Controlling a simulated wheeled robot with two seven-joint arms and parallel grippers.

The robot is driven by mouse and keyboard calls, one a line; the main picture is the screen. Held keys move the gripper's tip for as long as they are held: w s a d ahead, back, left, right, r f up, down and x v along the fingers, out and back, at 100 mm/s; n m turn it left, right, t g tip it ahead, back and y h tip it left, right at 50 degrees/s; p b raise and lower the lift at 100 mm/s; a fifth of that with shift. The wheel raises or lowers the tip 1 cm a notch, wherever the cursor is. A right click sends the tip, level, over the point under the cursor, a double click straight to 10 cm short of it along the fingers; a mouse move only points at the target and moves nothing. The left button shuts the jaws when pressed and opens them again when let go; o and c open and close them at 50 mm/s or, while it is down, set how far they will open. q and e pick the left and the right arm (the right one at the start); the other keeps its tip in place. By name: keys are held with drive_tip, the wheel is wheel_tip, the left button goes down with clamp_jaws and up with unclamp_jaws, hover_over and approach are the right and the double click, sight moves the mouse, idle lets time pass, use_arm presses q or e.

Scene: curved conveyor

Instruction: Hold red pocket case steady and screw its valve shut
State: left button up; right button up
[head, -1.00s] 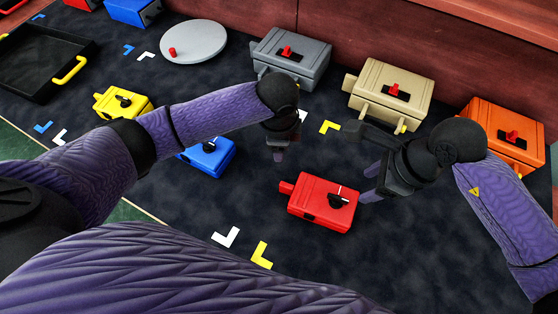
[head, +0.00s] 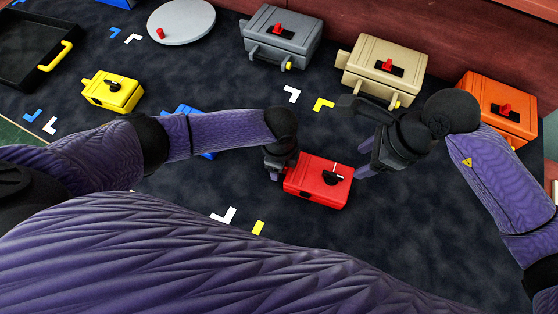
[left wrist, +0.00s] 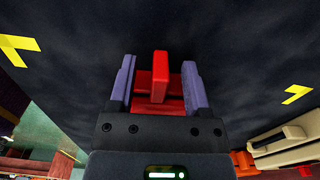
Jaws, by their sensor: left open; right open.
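The red pocket case (head: 318,190) lies on the dark mat in the middle of the head view. Its valve, a black knob with a white mark (head: 333,177), sits on its top. My left gripper (head: 276,172) is at the case's left end; its fingers are mostly hidden there. In the left wrist view, its two purple fingers are open on either side of a red part of the case (left wrist: 160,75), with gaps beside the narrow upright piece. My right gripper (head: 364,160) is open and empty, just right of the case, apart from the knob.
A blue case (head: 187,112) is partly hidden behind my left arm. A yellow case (head: 112,92), a black tray (head: 28,48) and a grey disc (head: 182,22) are at left. Grey (head: 281,38), beige (head: 381,70) and orange (head: 496,108) cases line the back wall. Front right mat is clear.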

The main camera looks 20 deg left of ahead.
use_arm(q)
clamp_jaws()
idle(0.4)
idle(2.2)
